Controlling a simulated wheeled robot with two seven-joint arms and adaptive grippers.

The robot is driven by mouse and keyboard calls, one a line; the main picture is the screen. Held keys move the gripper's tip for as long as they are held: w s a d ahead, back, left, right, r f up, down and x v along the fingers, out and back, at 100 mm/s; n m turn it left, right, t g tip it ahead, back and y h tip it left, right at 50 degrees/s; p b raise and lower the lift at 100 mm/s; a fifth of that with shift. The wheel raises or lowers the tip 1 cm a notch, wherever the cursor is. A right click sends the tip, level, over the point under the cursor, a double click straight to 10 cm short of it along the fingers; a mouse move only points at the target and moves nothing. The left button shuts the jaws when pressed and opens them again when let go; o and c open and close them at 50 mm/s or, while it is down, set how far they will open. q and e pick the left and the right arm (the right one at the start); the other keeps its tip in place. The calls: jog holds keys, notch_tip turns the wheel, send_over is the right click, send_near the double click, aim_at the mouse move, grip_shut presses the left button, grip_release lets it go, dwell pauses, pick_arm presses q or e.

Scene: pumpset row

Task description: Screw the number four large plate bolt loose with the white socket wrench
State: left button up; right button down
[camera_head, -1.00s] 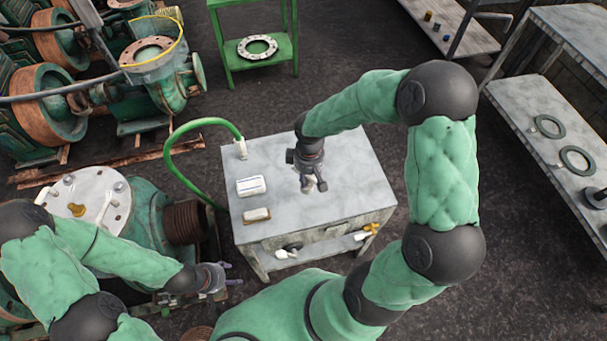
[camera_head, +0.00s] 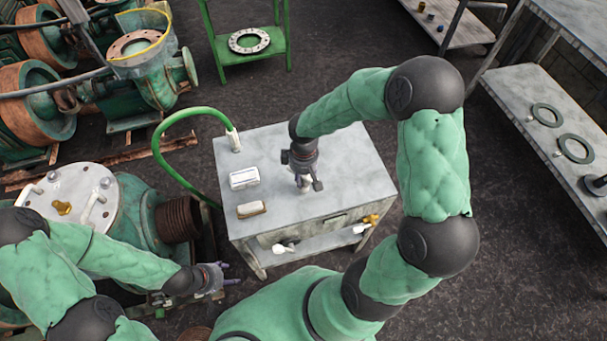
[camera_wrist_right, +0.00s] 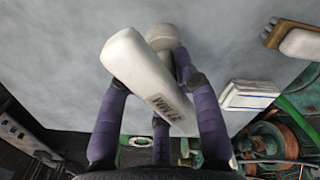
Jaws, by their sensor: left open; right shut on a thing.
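A white wrench-like tool (camera_wrist_right: 143,70) with a rounded head and dark lettering is between the purple fingers of my right gripper (camera_wrist_right: 155,85) in the wrist view. My right gripper (camera_head: 308,184) is shut on it over the grey table in the head view, where the tool is mostly hidden. The large round white plate (camera_head: 85,183) with bolts and handles is on the green pump at left. I cannot read which bolt is number four. My left gripper (camera_head: 226,274) is open and empty, low between pump and table.
The grey table (camera_head: 345,165) carries a white box (camera_head: 244,178) and a brown-edged white block (camera_head: 251,209). Its lower shelf holds white tools (camera_head: 284,248). A green hose (camera_head: 165,150) arches beside it. A green stand (camera_head: 250,58) with a flange is behind; a shelf with rings is at right.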

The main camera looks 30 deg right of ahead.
jog(key=shift+f, duration=0.45)
jog(key=shift+f+b, duration=0.3)
jog(key=shift+b, duration=0.2)
jog(key=shift+f, duration=0.15)
jog(key=c, duration=0.8)
grip_release()
notch_tip(320, 180, up, 12)
jog(key=shift+d+r, duration=0.1)
